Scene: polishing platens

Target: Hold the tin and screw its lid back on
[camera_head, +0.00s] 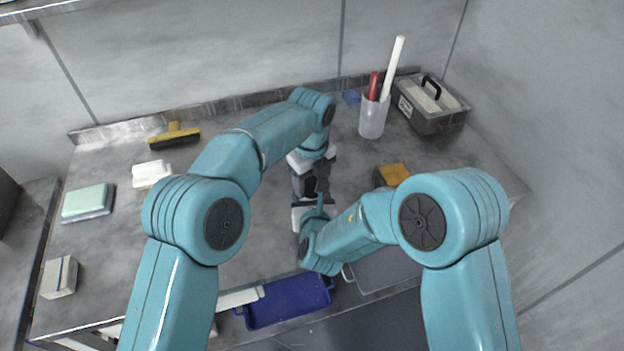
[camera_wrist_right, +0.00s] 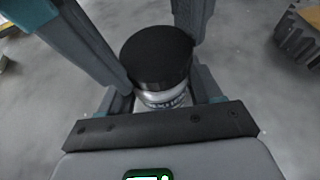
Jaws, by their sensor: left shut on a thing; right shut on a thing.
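The tin (camera_wrist_right: 165,98) is pale silver with dark lettering and stands upright in the right wrist view. Its black lid (camera_wrist_right: 157,54) sits on top of it; whether the threads are engaged cannot be seen. My right gripper (camera_wrist_right: 162,92) is shut on the tin's body from the near side. My left gripper (camera_head: 311,188) comes down from above, shut on the lid, with one finger on each side of it. In the head view the arms and grippers mostly hide the tin and lid.
An orange-topped block (camera_head: 393,174) lies to the right of the grippers. A cup with rods (camera_head: 372,118) and a grey toolbox (camera_head: 440,117) stand behind it. A blue tray (camera_head: 286,302) is at the front edge.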

